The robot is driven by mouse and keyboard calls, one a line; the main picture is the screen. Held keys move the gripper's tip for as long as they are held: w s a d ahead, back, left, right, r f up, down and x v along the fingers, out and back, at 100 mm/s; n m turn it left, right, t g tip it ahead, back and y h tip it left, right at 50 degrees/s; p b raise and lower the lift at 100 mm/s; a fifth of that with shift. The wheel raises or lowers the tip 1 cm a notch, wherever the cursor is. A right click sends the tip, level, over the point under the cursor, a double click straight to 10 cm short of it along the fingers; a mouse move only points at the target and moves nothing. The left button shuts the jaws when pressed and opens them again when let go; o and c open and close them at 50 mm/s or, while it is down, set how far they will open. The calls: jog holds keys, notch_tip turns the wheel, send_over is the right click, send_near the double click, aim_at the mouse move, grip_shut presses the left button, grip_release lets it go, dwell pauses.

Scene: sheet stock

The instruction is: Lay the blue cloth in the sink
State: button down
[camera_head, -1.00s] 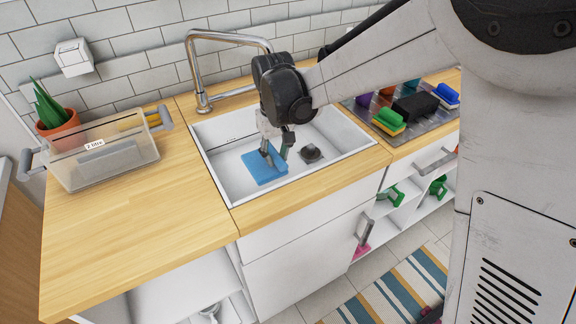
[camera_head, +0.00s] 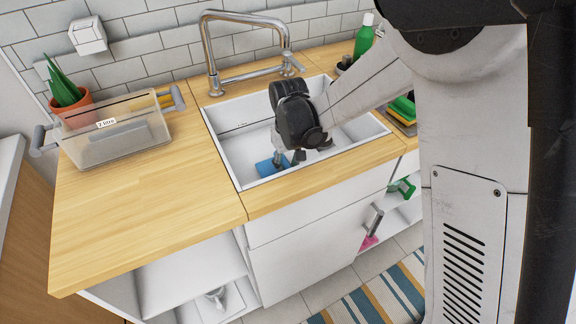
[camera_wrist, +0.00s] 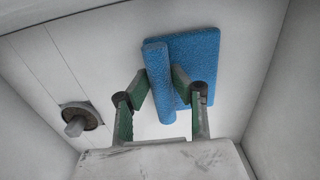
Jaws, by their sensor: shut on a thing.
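The blue cloth (camera_head: 265,168) is inside the white sink (camera_head: 228,150), near its front wall, and is partly hidden by my arm and the sink's front rim. In the wrist view the cloth (camera_wrist: 200,60) looks like a flat slab with a raised fold along its left side. My gripper (camera_wrist: 161,76) has its green-sided fingers closed on that raised fold. In the head view my gripper (camera_head: 283,160) reaches down into the sink. I cannot tell whether the cloth's whole underside touches the sink floor.
The drain (camera_wrist: 80,118) lies left of the cloth in the wrist view. A steel faucet (camera_head: 212,60) stands behind the sink. A clear bin (camera_head: 115,140) and a potted plant (camera_head: 72,110) stand on the left counter. The counter between bin and sink is clear. A green bottle (camera_head: 364,38) stands at the back right.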

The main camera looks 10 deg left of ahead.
jog(key=shift+f, duration=0.15)
jog(key=c, duration=1.5)
grip_release()
notch_tip(320, 180, up, 12)
jog(key=shift+r+p, duration=0.2)
jog(key=shift+p, duration=0.5)
